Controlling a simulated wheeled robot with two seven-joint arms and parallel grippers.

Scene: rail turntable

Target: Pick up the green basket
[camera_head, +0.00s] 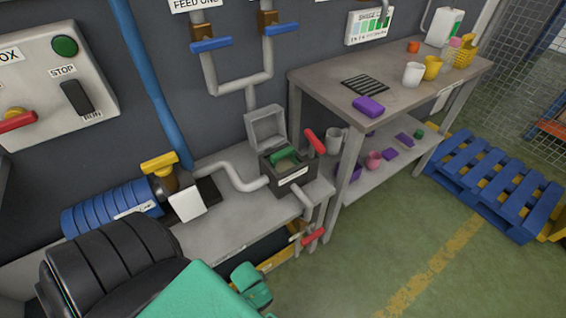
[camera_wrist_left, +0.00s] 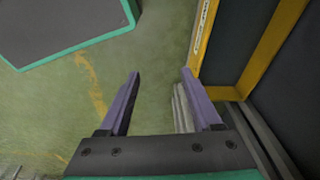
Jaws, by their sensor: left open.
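The green basket (camera_head: 284,156) sits inside a dark open-topped box (camera_head: 291,178) on the low bench, with only its upper part showing. The box's grey lid (camera_head: 267,127) stands raised behind it. My left gripper (camera_wrist_left: 161,73) is open, with two purple fingers apart and nothing between them in the left wrist view. That view shows green floor below the fingers and no basket. In the head view my left arm fills the lower left, and its fingers cannot be made out. My right gripper is in neither view.
Grey pipes (camera_head: 238,174) and red handles (camera_head: 315,141) stand close around the box. A blue ribbed cylinder (camera_head: 110,206) lies on the bench to the left. A taller table (camera_head: 328,83) with cups stands to the right. A blue pallet (camera_head: 487,180) lies on the floor beyond.

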